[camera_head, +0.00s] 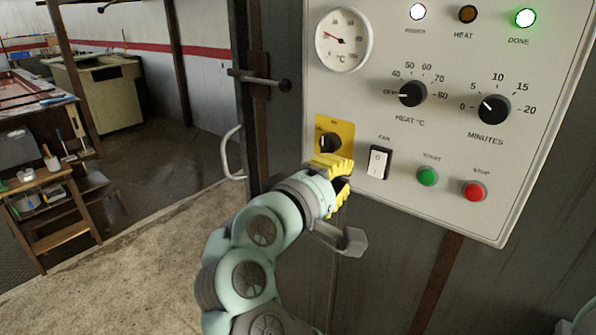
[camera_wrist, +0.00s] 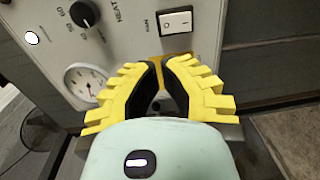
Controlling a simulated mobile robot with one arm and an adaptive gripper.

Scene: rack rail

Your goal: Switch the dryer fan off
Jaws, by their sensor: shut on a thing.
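The fan switch (camera_head: 378,162) is a white rocker in a black frame under the label FAN, with an O at its upper end. It also shows in the wrist view (camera_wrist: 176,22); I cannot tell surely which end is pressed in. My gripper (camera_head: 328,160) has yellow fingers with black pads. It is left of the fan switch and apart from it, at the yellow plate (camera_head: 346,130) with a black rotary knob (camera_head: 329,142). The fingers (camera_wrist: 162,66) are closed on this knob, and in the wrist view they hide it.
The control panel (camera_head: 420,150) also carries a green button (camera_head: 427,176), a red button (camera_head: 474,190), the heat dial (camera_head: 413,93), the minutes dial (camera_head: 494,109) and a gauge (camera_head: 344,40). The white power lamp (camera_head: 418,12) and green done lamp (camera_head: 525,18) are lit. A latch bar (camera_head: 262,80) juts out left.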

